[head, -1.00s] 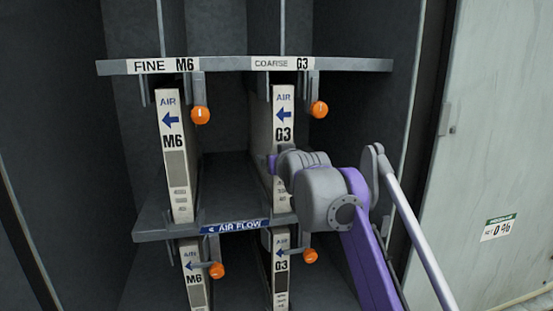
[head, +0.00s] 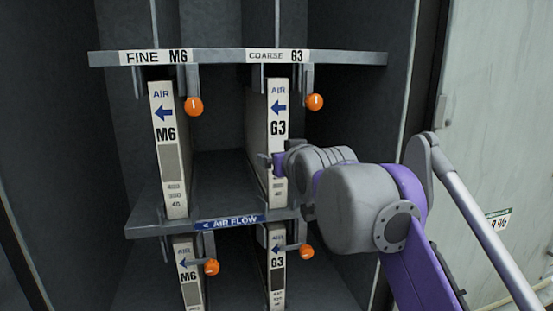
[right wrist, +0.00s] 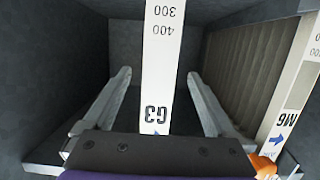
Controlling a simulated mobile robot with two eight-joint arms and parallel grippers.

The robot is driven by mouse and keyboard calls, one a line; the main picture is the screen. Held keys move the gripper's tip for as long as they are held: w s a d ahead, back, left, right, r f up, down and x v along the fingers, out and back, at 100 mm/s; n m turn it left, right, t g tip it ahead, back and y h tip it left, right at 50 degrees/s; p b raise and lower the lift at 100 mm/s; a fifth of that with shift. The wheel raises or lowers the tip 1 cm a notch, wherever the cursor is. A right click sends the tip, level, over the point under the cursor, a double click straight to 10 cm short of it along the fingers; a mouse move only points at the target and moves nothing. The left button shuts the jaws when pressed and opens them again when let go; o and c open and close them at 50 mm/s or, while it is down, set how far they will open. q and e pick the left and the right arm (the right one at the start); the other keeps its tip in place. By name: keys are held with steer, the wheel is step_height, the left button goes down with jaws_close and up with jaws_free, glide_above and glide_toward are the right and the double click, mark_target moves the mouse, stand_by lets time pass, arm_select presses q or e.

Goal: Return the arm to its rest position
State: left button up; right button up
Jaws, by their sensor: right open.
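My right gripper (head: 278,163) is at the end of the purple and grey arm, in front of the upper G3 filter (head: 278,123). Its fingers are mostly hidden in the head view; it is open. In the right wrist view the dark and purple gripper body crosses the bottom edge, and the G3 filter (right wrist: 163,70) appears upside down beyond it, with a grey bar on either side. I cannot tell whether the gripper touches the filter. My left gripper is not in view.
The upper M6 filter (head: 167,150) stands left of it. An upper shelf (head: 220,57) and a middle shelf (head: 160,226) cross the dark cabinet. Orange knobs (head: 315,102) hang beside the filters. A lower G3 filter (head: 277,265) stands below. A pale panel (head: 505,120) is at right.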

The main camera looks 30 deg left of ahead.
steer(key=shift+s+d+r, duration=0.15)
steer(key=shift+s+d, duration=0.2)
steer(key=shift+d, duration=0.1)
steer(key=d+f+m+h, duration=0.2)
steer(key=d+f+h, duration=0.1)
steer(key=d+f, duration=0.85)
steer(key=d+f+m+h, duration=0.2)
steer(key=d+f+h, duration=0.2)
steer(key=d+f, duration=0.75)
steer(key=s+d+f+m+g+h, duration=0.4)
steer(key=s+d+f+m, duration=0.1)
steer(key=s+d+f, duration=1.6)
steer(key=d+f, duration=0.3)
steer(key=d, duration=0.1)
steer(key=shift+s+g, duration=0.2)
steer(key=shift+g, duration=0.2)
